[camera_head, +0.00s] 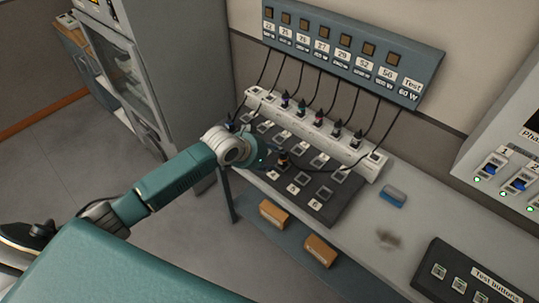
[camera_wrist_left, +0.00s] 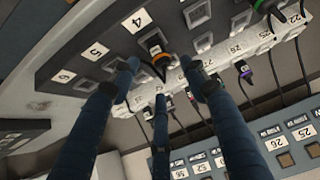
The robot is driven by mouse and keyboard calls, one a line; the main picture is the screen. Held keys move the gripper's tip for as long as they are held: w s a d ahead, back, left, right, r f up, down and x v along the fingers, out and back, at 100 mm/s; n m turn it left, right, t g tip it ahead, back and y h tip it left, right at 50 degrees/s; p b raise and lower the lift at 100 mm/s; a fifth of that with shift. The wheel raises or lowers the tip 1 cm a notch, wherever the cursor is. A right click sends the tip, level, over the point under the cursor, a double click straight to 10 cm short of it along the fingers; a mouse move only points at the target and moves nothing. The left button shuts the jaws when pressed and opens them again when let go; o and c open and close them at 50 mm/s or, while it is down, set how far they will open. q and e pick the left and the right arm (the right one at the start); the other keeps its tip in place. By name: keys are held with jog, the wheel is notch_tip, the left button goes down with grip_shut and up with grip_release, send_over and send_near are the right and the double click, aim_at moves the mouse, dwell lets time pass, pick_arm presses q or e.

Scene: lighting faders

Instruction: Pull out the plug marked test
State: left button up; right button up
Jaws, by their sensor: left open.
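A black plug with an orange band (camera_head: 282,158) sits in the dark socket board (camera_head: 318,205). A dark cord appears to run from it toward the right end of the white strip, below the label "Test" (camera_head: 412,85). I cannot read a mark on the plug itself. In the left wrist view the orange-banded plug (camera_wrist_left: 155,45) stands near the label 4. My left gripper (camera_head: 268,160) is open beside this plug. In the left wrist view its fingertips (camera_wrist_left: 160,68) lie on either side of the plug, not visibly touching it. My right gripper is not in view.
A white strip (camera_head: 368,165) with several plugs and cords runs behind the board, under a blue-grey label panel (camera_head: 350,50). A blue block (camera_head: 393,196) and a button box (camera_head: 470,275) are on the bench. Brown boxes (camera_head: 273,213) are on the lower shelf.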

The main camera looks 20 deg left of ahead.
aim_at(280, 158)
pick_arm(q)
jog(key=b+x, duration=0.4)
jog(key=x, duration=0.2)
jog(key=shift+w+d+f, duration=0.1)
jog(key=shift+f, duration=0.1)
jog(key=shift+w+d+f+b, duration=0.1)
jog(key=shift+w+f+b, duration=0.45)
jog(key=shift+b, duration=0.15)
jog(key=shift+r, duration=0.1)
jog(key=shift+c, duration=0.6)
jog(key=c, duration=0.8)
jog(key=shift+c, duration=0.8)
